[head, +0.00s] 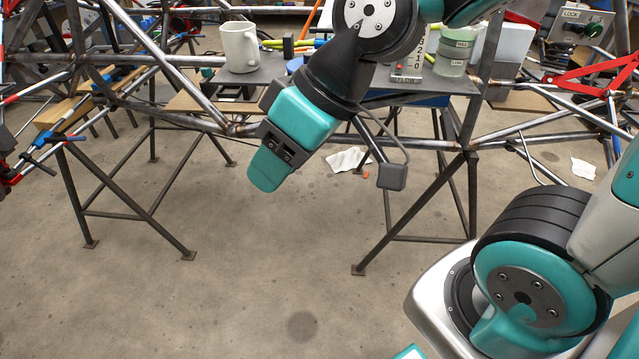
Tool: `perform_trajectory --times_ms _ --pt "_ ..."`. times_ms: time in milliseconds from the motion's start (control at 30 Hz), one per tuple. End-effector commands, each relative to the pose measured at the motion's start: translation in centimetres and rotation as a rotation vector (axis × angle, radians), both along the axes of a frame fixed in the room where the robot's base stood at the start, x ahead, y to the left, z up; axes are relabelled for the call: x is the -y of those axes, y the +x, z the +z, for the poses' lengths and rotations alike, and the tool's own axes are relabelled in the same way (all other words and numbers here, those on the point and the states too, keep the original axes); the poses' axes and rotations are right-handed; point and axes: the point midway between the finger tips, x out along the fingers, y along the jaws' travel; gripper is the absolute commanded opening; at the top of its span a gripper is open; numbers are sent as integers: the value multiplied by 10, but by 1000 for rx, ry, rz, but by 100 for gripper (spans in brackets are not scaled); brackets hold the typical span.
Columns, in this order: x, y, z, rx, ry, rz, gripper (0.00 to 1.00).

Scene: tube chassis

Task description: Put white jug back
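A white jug (239,47) stands upright on the dark table (288,62) within the tube frame, towards its left side. My gripper (268,168) hangs in front of the table, lower in the picture and to the right of the jug, pointing down and left. It is apart from the jug. Its teal end is seen from the side, so the gap between the fingers is hidden. Nothing shows held in it.
Pale green stacked containers (453,50) and a numbered block (409,58) stand on the table's right. Steel tubes (160,62) cross left of the jug, and trestle legs (130,200) stand below. A white paper scrap (346,160) lies on the floor. The foreground floor is mostly clear.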

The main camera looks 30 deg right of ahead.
Motion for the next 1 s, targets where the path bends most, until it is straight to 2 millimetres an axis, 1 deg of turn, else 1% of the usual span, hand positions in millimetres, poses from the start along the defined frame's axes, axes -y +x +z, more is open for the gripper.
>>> perform_trajectory --times_ms 33,100,200,267,367,1000 --pt "4 -17 1 -55 -46 20 38" --pt "11 -37 1 -130 -105 34 38" --pt "19 -54 1 -196 -163 42 38" --pt "17 -60 1 -216 -180 42 38" --pt "18 -63 0 -228 -189 44 38" --pt "18 -62 0 -226 -186 44 38"
